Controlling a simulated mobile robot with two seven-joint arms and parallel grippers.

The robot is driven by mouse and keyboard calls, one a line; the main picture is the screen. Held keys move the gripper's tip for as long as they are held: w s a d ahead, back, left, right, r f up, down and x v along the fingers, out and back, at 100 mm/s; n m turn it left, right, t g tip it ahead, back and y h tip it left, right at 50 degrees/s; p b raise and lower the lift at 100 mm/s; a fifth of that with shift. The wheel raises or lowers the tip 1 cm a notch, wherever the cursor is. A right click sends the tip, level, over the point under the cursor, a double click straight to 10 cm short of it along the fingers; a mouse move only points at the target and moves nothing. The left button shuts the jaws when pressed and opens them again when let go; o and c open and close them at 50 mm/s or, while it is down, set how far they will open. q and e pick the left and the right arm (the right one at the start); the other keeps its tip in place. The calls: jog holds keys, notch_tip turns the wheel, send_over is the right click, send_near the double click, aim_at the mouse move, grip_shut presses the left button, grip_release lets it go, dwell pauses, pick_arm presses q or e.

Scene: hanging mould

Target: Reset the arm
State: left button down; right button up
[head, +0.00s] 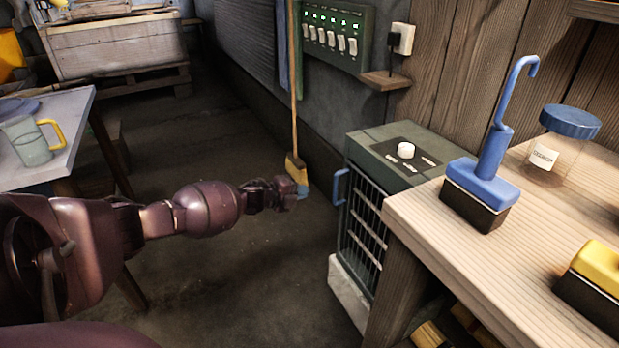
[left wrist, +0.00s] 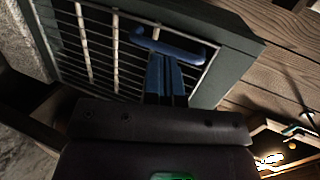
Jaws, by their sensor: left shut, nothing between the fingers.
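My left arm reaches in from the left in the head view. Its gripper (head: 303,191) has blue fingertips and points right, toward the dark green slatted heater-like unit (head: 357,240). The fingers are shut with nothing between them. The unit's blue handle (head: 340,187) is just right of the fingertips, with a small gap in the head view. In the left wrist view the shut blue fingers (left wrist: 162,72) point at the blue handle (left wrist: 170,45), and the slatted front (left wrist: 85,45) is behind. I cannot tell from that view whether they touch. My right gripper is not in view.
Right of the unit is a wooden workbench (head: 450,225) with a blue-hooked block (head: 480,195), a blue-lidded jar (head: 555,145) and a yellow-topped block (head: 598,285). A broom (head: 295,165) leans at the wall. A table (head: 60,140) with a mug (head: 28,140) stands left.

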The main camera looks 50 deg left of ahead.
pick_arm(q)
jog(key=s+a+r+p, duration=0.1)
jog(key=s+a, duration=0.1)
jog(key=s, duration=0.3)
jog(key=shift+s+a+r, duration=0.25)
jog(key=shift+a+r, duration=0.1)
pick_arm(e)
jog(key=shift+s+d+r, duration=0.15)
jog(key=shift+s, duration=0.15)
